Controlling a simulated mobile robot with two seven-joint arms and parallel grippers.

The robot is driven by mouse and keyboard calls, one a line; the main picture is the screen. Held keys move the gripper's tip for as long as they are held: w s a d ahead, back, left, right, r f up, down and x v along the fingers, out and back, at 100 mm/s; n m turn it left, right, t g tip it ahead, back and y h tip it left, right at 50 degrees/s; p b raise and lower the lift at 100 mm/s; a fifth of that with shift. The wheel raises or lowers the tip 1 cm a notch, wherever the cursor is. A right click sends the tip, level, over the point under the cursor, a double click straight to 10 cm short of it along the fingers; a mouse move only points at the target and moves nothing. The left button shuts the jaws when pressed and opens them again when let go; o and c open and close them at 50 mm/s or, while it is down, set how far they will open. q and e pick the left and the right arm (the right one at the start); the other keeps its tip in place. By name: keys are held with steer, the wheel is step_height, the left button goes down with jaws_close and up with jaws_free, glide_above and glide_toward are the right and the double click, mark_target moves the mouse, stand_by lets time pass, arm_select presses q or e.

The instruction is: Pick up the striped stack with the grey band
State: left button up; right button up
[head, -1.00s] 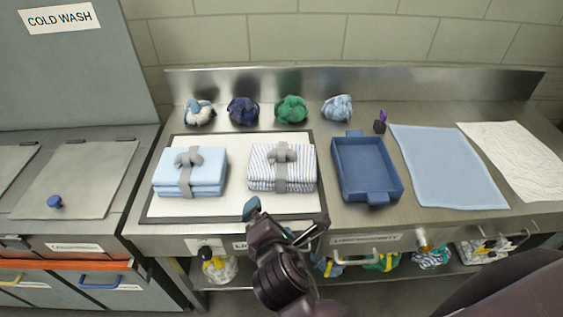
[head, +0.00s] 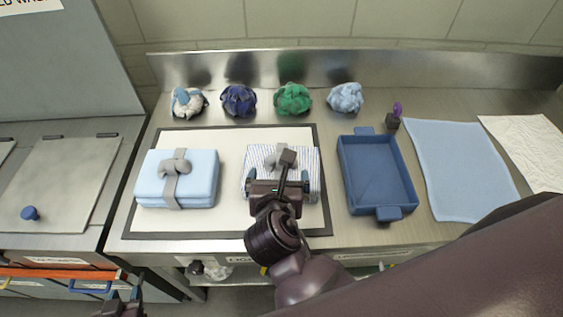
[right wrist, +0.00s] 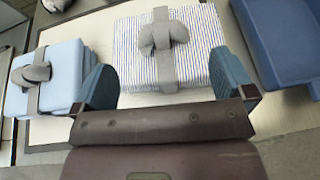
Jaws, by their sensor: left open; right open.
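The striped stack (head: 255,163) is folded white cloth with blue stripes and a grey band (right wrist: 162,45) tied in a knot on top. It lies on the pale, dark-edged mat (head: 230,222). My right gripper (head: 278,186) is open over the front part of the stack and hides some of it. In the right wrist view, the blue fingers of my right gripper (right wrist: 163,80) stand apart, with the stack just beyond and between them. Whether they touch it, I cannot tell. My left gripper (head: 124,300) is open and empty at the bottom left, below the counter's front edge.
A light blue stack (head: 148,180) with a grey band lies left on the same mat. A blue tray (head: 376,175) stands to the right. Several crumpled cloths, including a green one (head: 293,99), line the back. A flat blue cloth (head: 460,165) lies further right.

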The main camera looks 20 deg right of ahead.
mark_target(279, 169)
steer(key=x, duration=0.4)
steer(key=shift+f, duration=0.1)
steer(key=shift+f+x, duration=0.15)
steer(key=shift+x, duration=1.3)
steer(key=shift+f+x, duration=0.15)
steer(key=shift+x, duration=1.3)
steer(key=shift+s, duration=0.15)
steer(key=c, duration=1.6)
steer(key=shift+a+r, duration=0.1)
steer(key=shift+c, duration=0.7)
steer(key=shift+r, duration=0.1)
